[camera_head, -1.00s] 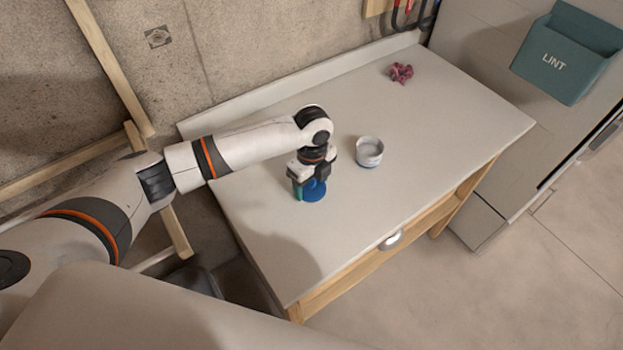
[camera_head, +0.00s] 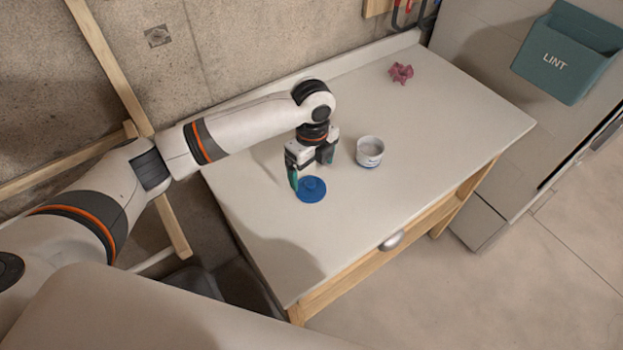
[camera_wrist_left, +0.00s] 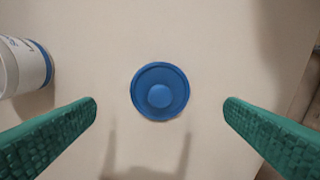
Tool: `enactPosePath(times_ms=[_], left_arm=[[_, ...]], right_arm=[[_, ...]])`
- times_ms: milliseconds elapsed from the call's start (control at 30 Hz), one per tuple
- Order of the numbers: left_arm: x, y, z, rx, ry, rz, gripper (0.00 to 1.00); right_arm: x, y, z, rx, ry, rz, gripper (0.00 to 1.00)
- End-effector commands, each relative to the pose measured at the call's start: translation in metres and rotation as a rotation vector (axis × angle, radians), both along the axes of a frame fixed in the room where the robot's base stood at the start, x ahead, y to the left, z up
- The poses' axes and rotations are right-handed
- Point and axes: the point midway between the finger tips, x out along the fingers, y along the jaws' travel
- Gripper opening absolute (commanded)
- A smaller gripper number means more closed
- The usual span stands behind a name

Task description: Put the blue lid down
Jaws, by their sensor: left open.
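The blue lid (camera_head: 311,190) lies flat on the table top, its round knob facing up. In the left wrist view the lid (camera_wrist_left: 160,91) sits centred between two green fingertips, with clear space on both sides. My left gripper (camera_head: 311,176) is open and empty, just above the lid and apart from it. A white jar (camera_head: 369,151), open at the top, stands on the table to the right of the gripper. The jar's side also shows at the left edge of the left wrist view (camera_wrist_left: 22,66). My right gripper is not in view.
The pale table (camera_head: 440,120) has free room to the right and in front. A crumpled pink cloth (camera_head: 401,73) lies at the back. A drawer handle (camera_head: 391,240) is on the front edge. A teal LINT bin (camera_head: 566,55) hangs at the right.

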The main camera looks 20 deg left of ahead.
Motion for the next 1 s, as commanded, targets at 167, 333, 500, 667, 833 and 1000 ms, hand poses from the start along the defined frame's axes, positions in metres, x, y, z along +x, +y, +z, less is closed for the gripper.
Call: enactPosePath(times_ms=[167, 333, 500, 667, 833, 1000], left_arm=[[0.001, -0.001, 0.038, 0.0, -0.004, -0.002, 0.93], [0.001, -0.001, 0.062, -0.001, -0.002, 0.0, 0.93], [0.0, -0.001, 0.071, 0.001, 0.0, -0.001, 0.93], [0.0, -0.001, 0.072, 0.0, 0.001, -0.001, 0.93], [0.0, -0.001, 0.072, 0.0, 0.001, -0.001, 0.93], [0.0, -0.001, 0.072, 0.0, 0.001, 0.0, 0.93]], right_arm=[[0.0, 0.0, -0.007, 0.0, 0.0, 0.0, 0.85], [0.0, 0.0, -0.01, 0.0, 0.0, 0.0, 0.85], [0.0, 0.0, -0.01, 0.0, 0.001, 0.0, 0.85], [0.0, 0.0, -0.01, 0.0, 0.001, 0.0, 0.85], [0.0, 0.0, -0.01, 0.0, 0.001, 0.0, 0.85], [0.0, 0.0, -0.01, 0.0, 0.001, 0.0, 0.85]])
